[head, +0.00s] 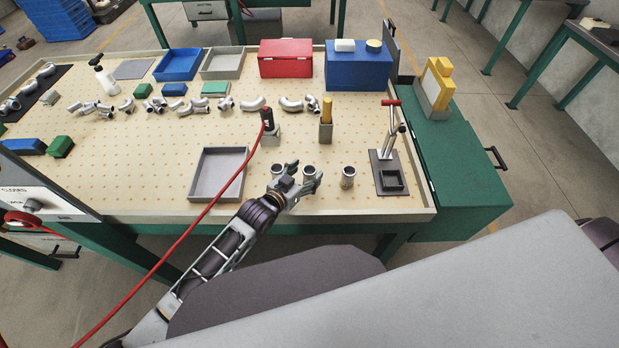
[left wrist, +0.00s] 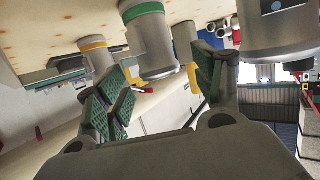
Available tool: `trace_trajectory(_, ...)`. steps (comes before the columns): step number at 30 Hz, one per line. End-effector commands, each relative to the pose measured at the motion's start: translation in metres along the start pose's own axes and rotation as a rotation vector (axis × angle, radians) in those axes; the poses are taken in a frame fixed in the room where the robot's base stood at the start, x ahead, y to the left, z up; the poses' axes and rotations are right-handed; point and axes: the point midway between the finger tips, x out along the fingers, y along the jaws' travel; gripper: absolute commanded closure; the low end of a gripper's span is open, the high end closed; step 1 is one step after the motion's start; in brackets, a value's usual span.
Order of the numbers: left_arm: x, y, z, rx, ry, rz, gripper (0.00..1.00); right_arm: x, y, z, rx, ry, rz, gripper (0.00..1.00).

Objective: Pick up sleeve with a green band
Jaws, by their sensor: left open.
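The sleeve with a green band (left wrist: 150,40) shows in the left wrist view as a grey cylinder, between the two fingers of my left gripper (left wrist: 162,85). I cannot tell whether either finger touches it. A sleeve with a yellow band (left wrist: 97,58) is behind the left finger, and a large grey cylinder (left wrist: 272,38) is close at the right. In the head view my left gripper (head: 299,184) is open at the table's front, among three short sleeves: a left one (head: 277,170), a middle one (head: 309,171) partly hidden by the fingers, and a right one (head: 348,176). Their bands are too small to read there.
A grey tray (head: 196,192) lies left of my gripper. A red-handled tool (head: 267,121) with a red cable and a yellow-handled piece (head: 326,112) stand behind it. A stand with a red handle (head: 390,165) is at the right. Pipe fittings and bins fill the back.

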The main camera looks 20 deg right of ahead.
Motion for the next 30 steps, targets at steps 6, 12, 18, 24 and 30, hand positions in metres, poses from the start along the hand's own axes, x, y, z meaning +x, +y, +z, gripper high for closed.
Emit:
trace_trajectory(6, 0.019, 0.000, -0.001, 0.000, 0.000, 0.000, 0.32, -0.001, -0.002, 0.000, 0.001, 0.000, -0.002, 0.42)
trace_trajectory(12, 0.027, 0.000, -0.001, 0.001, 0.001, 0.000, 0.32, -0.001, -0.003, 0.000, 0.001, 0.000, -0.003, 0.42)
trace_trajectory(18, 0.027, 0.000, -0.001, 0.001, 0.001, 0.000, 0.32, -0.001, -0.003, 0.000, 0.001, 0.000, -0.003, 0.42)
trace_trajectory(24, 0.027, 0.000, -0.001, 0.001, 0.000, 0.000, 0.32, -0.001, -0.004, 0.001, 0.000, -0.001, -0.004, 0.42)
trace_trajectory(30, 0.027, 0.000, -0.001, 0.001, 0.000, 0.000, 0.48, -0.001, -0.004, 0.001, 0.000, -0.001, -0.004, 0.42)
